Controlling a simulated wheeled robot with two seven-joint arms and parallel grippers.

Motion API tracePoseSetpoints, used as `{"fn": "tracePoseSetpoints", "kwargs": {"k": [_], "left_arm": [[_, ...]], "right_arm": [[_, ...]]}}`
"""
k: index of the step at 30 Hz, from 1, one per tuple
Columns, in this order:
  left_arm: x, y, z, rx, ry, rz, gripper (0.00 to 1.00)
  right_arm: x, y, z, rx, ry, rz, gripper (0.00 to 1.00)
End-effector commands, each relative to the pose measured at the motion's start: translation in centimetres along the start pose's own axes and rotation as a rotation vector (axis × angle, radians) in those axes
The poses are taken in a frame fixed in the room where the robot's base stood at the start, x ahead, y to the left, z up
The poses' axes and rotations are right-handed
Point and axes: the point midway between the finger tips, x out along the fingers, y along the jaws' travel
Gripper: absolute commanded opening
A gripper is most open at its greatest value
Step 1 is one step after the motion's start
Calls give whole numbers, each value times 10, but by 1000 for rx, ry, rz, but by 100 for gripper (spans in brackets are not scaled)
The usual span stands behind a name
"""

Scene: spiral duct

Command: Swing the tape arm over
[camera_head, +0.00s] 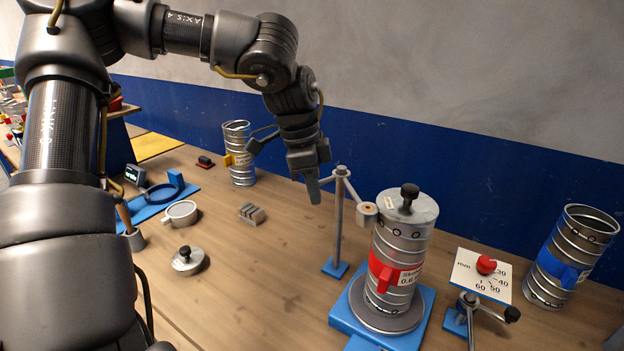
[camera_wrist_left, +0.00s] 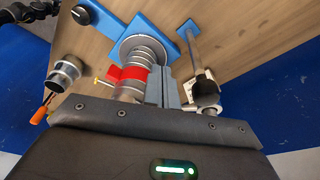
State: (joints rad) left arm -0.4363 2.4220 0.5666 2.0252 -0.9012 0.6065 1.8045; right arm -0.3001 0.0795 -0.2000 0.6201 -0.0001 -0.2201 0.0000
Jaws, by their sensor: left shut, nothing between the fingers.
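The tape arm is a thin grey post (camera_head: 337,222) on a blue foot, with a short arm (camera_head: 354,190) reaching right from its top. A small pale tape holder (camera_head: 367,210) at its end sits close to the upper side of the spiral duct (camera_head: 401,248), which has a red clamp and a black-knobbed lid. My left gripper (camera_head: 314,196) is shut and empty, pointing down just left of the post's top; I cannot tell whether it touches. Its fingers (camera_wrist_left: 165,90) also show in the left wrist view, between the duct (camera_wrist_left: 145,52) and the post (camera_wrist_left: 194,48). My right gripper is not recognizable.
The duct stands on a blue turntable base (camera_head: 341,318). A dial card (camera_head: 481,276) with a red knob and a black-handled crank (camera_head: 511,314) are at right. Other ducts stand back left (camera_head: 240,170) and far right (camera_head: 548,292).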

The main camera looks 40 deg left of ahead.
Motion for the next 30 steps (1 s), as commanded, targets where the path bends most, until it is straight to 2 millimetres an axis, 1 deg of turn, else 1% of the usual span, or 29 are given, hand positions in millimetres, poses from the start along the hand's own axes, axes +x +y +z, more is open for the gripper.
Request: {"fn": "tracePoseSetpoints", "kwargs": {"k": [4,7,30], "left_arm": [[0,0,0,0,0,0,0],[-5,0,-1,0,0,-1,0],[-70,0,-14,0,0,-1,0]], "right_arm": [[0,0,0,0,0,0,36],[-3,0,0,0,0,0,36],[-39,1,-4,0,0,0,36]]}}
